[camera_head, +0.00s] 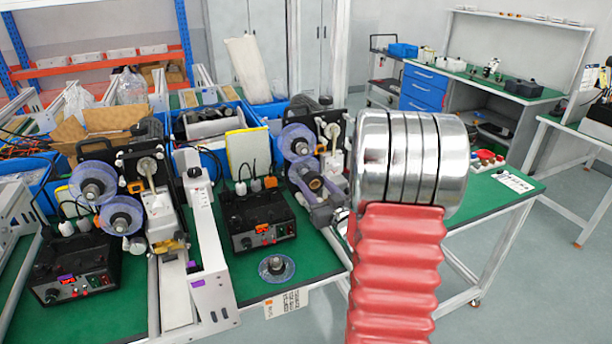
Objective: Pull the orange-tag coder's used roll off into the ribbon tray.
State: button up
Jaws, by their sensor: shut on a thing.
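The coder with the orange tag (262,228) on its black control box (248,238) stands mid-table. Its upper purple roll (296,140) sits on the black plate. My gripper (312,186) is shut on its lower purple roll (301,168), left of my silver and red arm. The fingers are small and partly overlap the roll, and I cannot tell whether it is still seated on its spindle. I cannot pick out the ribbon tray; my arm hides the table to the right of the coder.
A second coder with two purple rolls (122,215) and a purple-tag control box (75,268) stands at left. A loose clear-disc roll (277,268) lies flat on the green table (310,256) in front. Blue bins (262,108) stand behind. Small coloured items (486,155) lie at right.

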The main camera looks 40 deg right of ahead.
jog(key=shift+s+a, duration=0.15)
jog(key=shift+s, duration=0.2)
dwell(0.3)
jog(key=shift+v, duration=1.5)
